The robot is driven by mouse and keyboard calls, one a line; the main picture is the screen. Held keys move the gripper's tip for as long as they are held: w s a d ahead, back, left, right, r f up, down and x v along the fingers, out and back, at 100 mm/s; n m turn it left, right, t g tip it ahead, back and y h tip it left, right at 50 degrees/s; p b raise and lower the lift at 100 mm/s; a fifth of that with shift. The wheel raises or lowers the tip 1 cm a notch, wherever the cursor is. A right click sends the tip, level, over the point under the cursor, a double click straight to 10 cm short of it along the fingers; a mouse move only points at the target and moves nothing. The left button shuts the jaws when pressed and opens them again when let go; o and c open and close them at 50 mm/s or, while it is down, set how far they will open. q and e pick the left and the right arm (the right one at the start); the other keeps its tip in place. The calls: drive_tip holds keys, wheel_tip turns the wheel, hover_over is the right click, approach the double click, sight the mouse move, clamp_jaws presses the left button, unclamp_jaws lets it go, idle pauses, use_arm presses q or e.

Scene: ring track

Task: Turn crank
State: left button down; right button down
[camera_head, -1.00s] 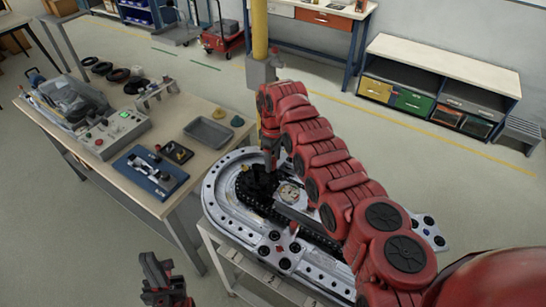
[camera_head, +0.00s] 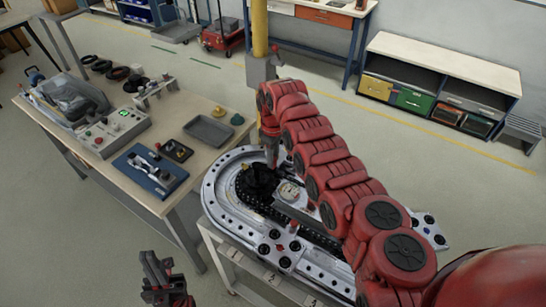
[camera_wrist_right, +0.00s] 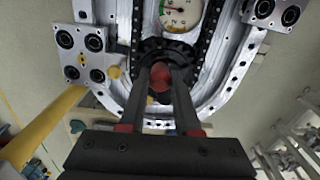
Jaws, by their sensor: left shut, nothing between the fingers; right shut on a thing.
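The ring track (camera_head: 216,205) is a silver oval with a black chain inside, on a cart at the center of the head view. The black hub with the crank (camera_head: 258,180) sits at its far left end. My right gripper (camera_head: 272,158) reaches down over the hub. In the right wrist view my right gripper (camera_wrist_right: 161,92) is shut on the red crank knob (camera_wrist_right: 160,77), which shows between its fingers. A round dial gauge (camera_wrist_right: 180,12) lies beyond the hub. My left gripper (camera_head: 165,282) is shut and empty at the bottom left, apart from the track. My right arm hides part of the track.
A workbench (camera_head: 150,205) with a control box (camera_head: 115,128), a blue fixture (camera_head: 150,170) and a grey tray (camera_head: 208,131) stands left of the track. A yellow post (camera_head: 260,30) rises behind it. Roller plates (camera_head: 280,242) sit on the track.

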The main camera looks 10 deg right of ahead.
drive_tip(key=shift+r, duration=0.1)
idle(0.7)
drive_tip(key=n+b, duration=0.1)
drive_tip(key=b, duration=0.3)
drive_tip(key=w+n+b, duration=0.1)
drive_tip(key=b, duration=0.4)
drive_tip(key=shift+w+d+n, duration=0.2)
drive_tip(key=shift+d+n, duration=0.05)
drive_tip(key=shift+n, duration=0.15)
drive_tip(key=c, duration=0.6)
unclamp_jaws()
